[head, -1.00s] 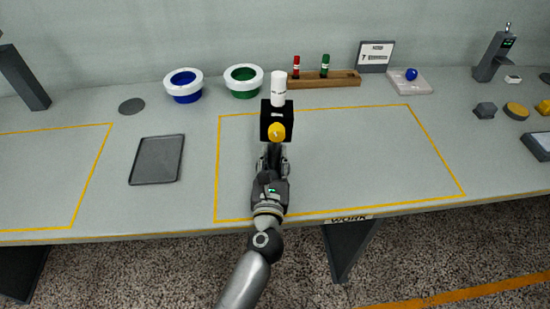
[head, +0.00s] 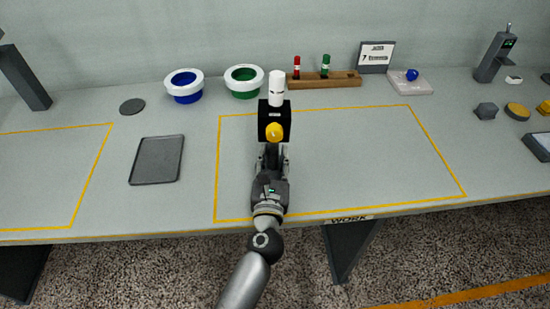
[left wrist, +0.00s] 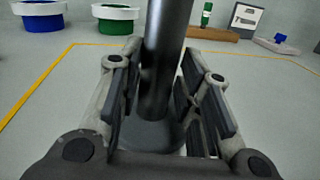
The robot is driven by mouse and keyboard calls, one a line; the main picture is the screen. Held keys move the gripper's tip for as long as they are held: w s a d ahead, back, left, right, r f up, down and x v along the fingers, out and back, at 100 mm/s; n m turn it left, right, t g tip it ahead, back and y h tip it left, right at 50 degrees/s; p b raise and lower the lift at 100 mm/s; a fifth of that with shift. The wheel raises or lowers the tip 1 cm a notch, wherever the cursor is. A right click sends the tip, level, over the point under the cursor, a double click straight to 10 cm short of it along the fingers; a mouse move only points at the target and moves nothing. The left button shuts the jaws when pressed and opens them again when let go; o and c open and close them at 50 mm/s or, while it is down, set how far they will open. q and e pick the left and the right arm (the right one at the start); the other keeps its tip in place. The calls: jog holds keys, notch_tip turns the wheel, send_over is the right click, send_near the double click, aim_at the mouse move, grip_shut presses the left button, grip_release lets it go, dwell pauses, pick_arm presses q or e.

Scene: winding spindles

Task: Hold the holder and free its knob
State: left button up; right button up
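The holder is a dark post on a round foot, with a black block (head: 274,111) on top. A yellow knob (head: 274,132) is on the block's near face, and a white cylinder (head: 276,88) stands above the block. In the left wrist view the holder's dark post (left wrist: 162,75) runs between the finger pads. My left gripper (head: 272,160), also in the left wrist view (left wrist: 163,85), is partly closed. Its pads appear to press on both sides of the post, below the knob. My right gripper is not in view.
A blue bowl (head: 185,91), a green bowl (head: 244,88) and a wooden rack (head: 335,81) with red and green pieces line the back. A grey tray (head: 157,160) lies left of the yellow-lined area. The bench (head: 370,160) is clear right of the holder.

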pick_arm(q)
jog(key=shift+o, duration=1.2)
jog(key=shift+d+f+n, duration=0.25)
jog(key=shift+d+n, duration=0.35)
jog(key=shift+d, duration=0.45)
jog(key=shift+s+a+f, duration=0.1)
jog(key=shift+s+a, duration=0.1)
jog(key=shift+s, duration=0.4)
jog(key=shift+s+a+f, duration=0.15)
jog(key=shift+s, duration=0.15)
jog(key=shift+m, duration=0.6)
jog(key=s, duration=0.2)
jog(key=s+a, duration=0.1)
jog(key=s, duration=0.1)
jog(key=s+a, duration=0.1)
jog(key=s, duration=0.1)
jog(key=shift+a+r, duration=0.2)
jog(key=shift+a, duration=0.15)
jog(key=shift+r, duration=0.15)
